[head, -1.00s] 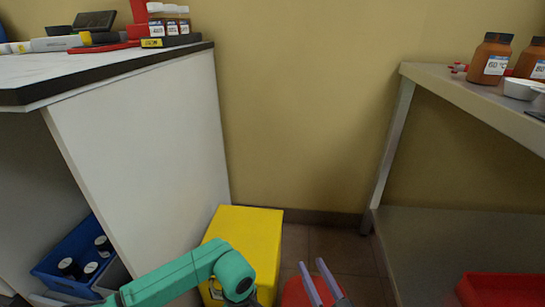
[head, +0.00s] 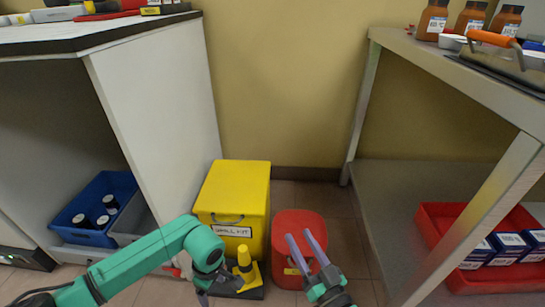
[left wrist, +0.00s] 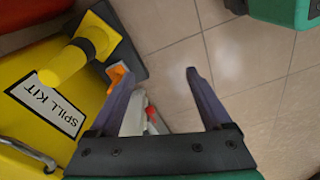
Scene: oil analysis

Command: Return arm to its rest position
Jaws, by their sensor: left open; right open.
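My right gripper (head: 300,235) is open and empty in the head view. Its two purple fingers point up the picture, over the red bin (head: 310,219). My green left arm (head: 150,258) comes in from the left and bends down in front of the yellow spill kit box (head: 235,190); its gripper is mostly hidden there. In the left wrist view my left gripper (left wrist: 155,74) is open, with only tiled floor between the fingertips. Contact cannot be told.
A white cabinet (head: 160,110) stands left, with a blue crate (head: 75,235) of bottles below. A metal table (head: 480,85) stands right, carrying brown bottles (head: 432,18); a red tray (head: 435,220) with boxes sits on its lower shelf. Floor (head: 345,235) shows between bin and table.

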